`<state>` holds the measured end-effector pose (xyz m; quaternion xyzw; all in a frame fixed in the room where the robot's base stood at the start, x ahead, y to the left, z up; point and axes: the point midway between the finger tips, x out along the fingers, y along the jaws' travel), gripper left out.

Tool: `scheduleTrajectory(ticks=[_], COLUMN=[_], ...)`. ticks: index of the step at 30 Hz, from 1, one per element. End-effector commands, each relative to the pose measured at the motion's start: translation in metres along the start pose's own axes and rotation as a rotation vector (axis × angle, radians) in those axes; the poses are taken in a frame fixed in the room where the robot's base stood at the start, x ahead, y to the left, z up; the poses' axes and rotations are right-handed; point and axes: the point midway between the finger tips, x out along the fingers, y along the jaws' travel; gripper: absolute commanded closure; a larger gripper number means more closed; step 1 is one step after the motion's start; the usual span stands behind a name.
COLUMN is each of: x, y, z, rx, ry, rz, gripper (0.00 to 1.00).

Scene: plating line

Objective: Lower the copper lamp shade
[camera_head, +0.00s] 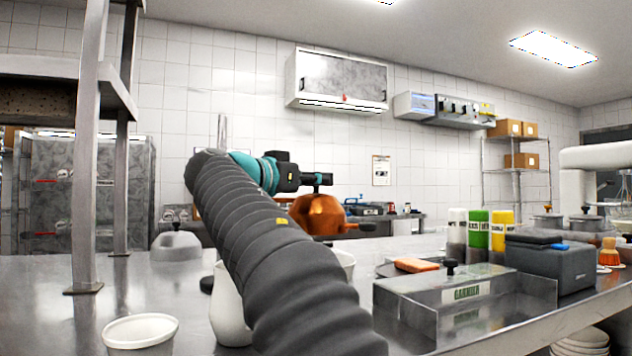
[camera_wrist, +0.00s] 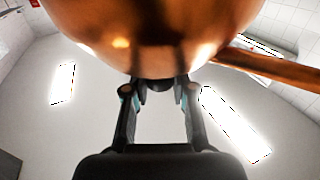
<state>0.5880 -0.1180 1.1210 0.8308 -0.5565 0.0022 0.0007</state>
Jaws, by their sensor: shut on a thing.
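The copper lamp shade (camera_head: 318,214) is a shiny rounded dome at the middle of the head view, beyond my arm. It fills the top of the wrist view (camera_wrist: 160,30), with a copper-coloured bar (camera_wrist: 270,75) reaching off to the right. My gripper (camera_wrist: 158,92) has its two fingers closed in on a small dark part at the edge of the shade. In the head view my arm covers part of the shade's left side, and the fingers are hard to make out.
A steel counter (camera_head: 190,290) spreads below. A white bowl (camera_head: 140,331) is at front left. A steel post (camera_head: 90,150) rises at left.

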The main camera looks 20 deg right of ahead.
Motion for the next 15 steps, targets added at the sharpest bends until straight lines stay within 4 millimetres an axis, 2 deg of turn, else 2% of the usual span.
scheduleTrajectory(ticks=[1,9,10,12,13,15], x=[0.0001,0.0003,0.0004,0.0004,0.0004,0.0003], y=[-0.0005,-0.0008,-0.0008,-0.0009,-0.0009,-0.0006], z=[0.0066,0.0075,0.0078,0.0078,0.0075,0.0066], rx=[-0.002,-0.006,-0.006,-0.006,-0.006,-0.004], ry=[-0.005,-0.011,-0.012,-0.011,-0.011,-0.009], rz=[0.002,0.005,0.005,0.005,0.004,0.004], gripper=[1.0,1.0,0.72,0.55,0.52,0.52])
